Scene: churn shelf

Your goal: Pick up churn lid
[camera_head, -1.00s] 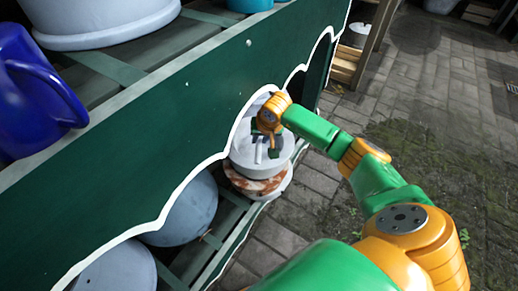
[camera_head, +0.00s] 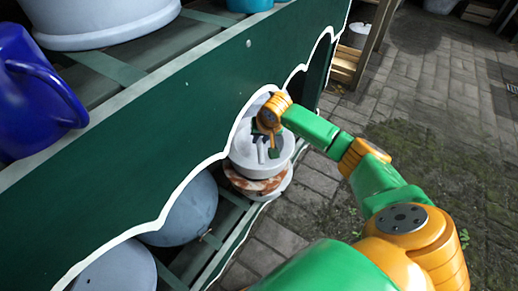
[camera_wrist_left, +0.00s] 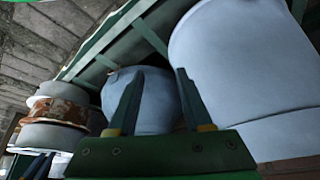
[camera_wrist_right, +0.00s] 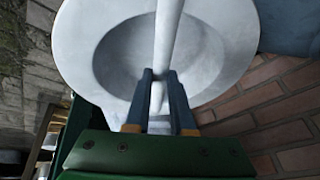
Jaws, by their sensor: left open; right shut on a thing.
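The churn lid (camera_wrist_right: 80,45) is a pale grey round disc with a sunken middle and a bar handle (camera_wrist_right: 170,25) across it. In the right wrist view my right gripper (camera_wrist_right: 161,78) is shut on that handle. In the head view the right gripper (camera_head: 267,143) is over the lid (camera_head: 275,165), at the lower shelf's far end. A rust-brown and white round part (camera_head: 245,181) shows right below the lid; any gap is unclear. My left gripper (camera_wrist_left: 157,76) is open and empty in its wrist view, facing grey pots. The left gripper is outside the head view.
A green shelf panel (camera_head: 140,130) with a white wavy edge runs close beside the right gripper. Grey round pots (camera_head: 185,210) sit on the lower shelf. A blue jug (camera_head: 35,90) and a large grey pot (camera_head: 100,20) stand above. Brick paving (camera_head: 440,90) lies open at the right.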

